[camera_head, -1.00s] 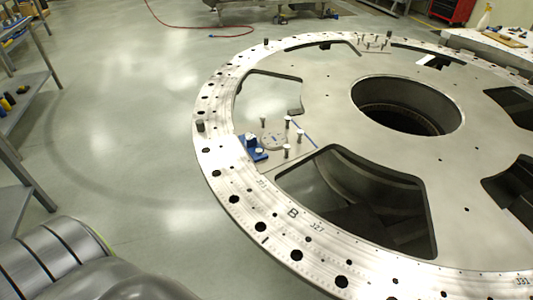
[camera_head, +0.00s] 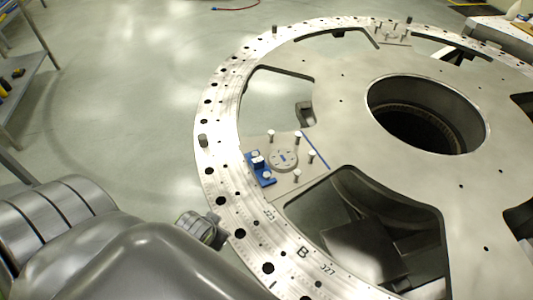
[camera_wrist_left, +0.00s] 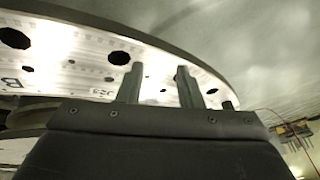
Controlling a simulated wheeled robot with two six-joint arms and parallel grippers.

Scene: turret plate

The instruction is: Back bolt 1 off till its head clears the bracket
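The blue bracket (camera_head: 261,171) sits on a small grey fixture plate (camera_head: 279,185) at the left part of the big ring plate (camera_head: 222,186). Light bolt heads show on the bracket, but they are too small to tell which is bolt 1 or how far it is screwed in. In the left wrist view, my left gripper (camera_wrist_left: 160,84) has its two fingers apart with nothing between them, in front of the ring's perforated rim. In the head view my left arm comes in from the lower left, short of the bracket; its fingertips cannot be made out. My right gripper is out of view.
Several upright pins and a round grey disc (camera_head: 283,158) stand close beside the bracket. A dark peg (camera_head: 203,141) stands on the rim. Large cut-outs and a round central opening (camera_head: 428,115) break the plate. Shelving (camera_head: 32,85) is at far left, with clear floor between.

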